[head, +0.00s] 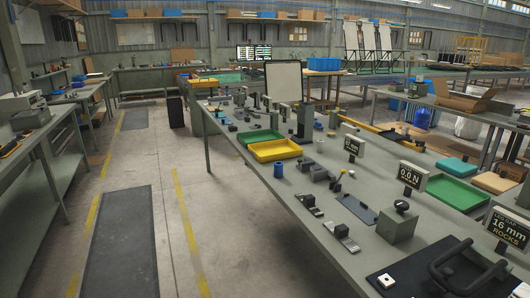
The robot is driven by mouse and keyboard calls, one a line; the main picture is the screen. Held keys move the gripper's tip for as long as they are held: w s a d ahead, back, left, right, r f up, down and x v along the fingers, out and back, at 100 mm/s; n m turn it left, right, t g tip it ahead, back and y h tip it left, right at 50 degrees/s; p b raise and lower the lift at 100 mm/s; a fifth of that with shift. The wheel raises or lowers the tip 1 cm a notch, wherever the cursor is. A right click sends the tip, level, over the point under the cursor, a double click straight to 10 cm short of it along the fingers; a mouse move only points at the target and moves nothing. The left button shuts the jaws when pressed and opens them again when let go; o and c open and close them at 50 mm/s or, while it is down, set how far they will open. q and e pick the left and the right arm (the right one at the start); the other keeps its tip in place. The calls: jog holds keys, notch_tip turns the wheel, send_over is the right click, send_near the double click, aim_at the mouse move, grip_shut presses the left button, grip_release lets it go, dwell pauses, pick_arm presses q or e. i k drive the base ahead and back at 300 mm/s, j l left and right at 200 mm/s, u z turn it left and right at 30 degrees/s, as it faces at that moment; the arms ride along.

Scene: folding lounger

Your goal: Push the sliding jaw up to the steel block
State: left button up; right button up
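Neither of my grippers shows in the head view. The steel block and the sliding jaw are too small to identify surely. A grey block (319,172) and a small dark upright part (337,181) stand close together mid-bench, and may be these parts. I cannot tell whether they touch. A black sign (353,146) behind them shows a small mm reading that I cannot read surely. Another sign (412,177) to the right reads 0.0 N.
The grey bench (290,187) also holds a yellow tray (275,150), a green tray (456,192), a blue cup (278,170) and a grey box with a knob (397,225). A black tubular frame (465,265) is at the front right, near a sign (507,228) reading 16 mm ROCKS. Floor (235,235) left is open.

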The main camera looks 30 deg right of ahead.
aim_at(306, 167)
jog(key=i+z, duration=0.15)
jog(key=i, duration=0.35)
jog(key=i+j+z, duration=0.15)
jog(key=i, duration=0.4)
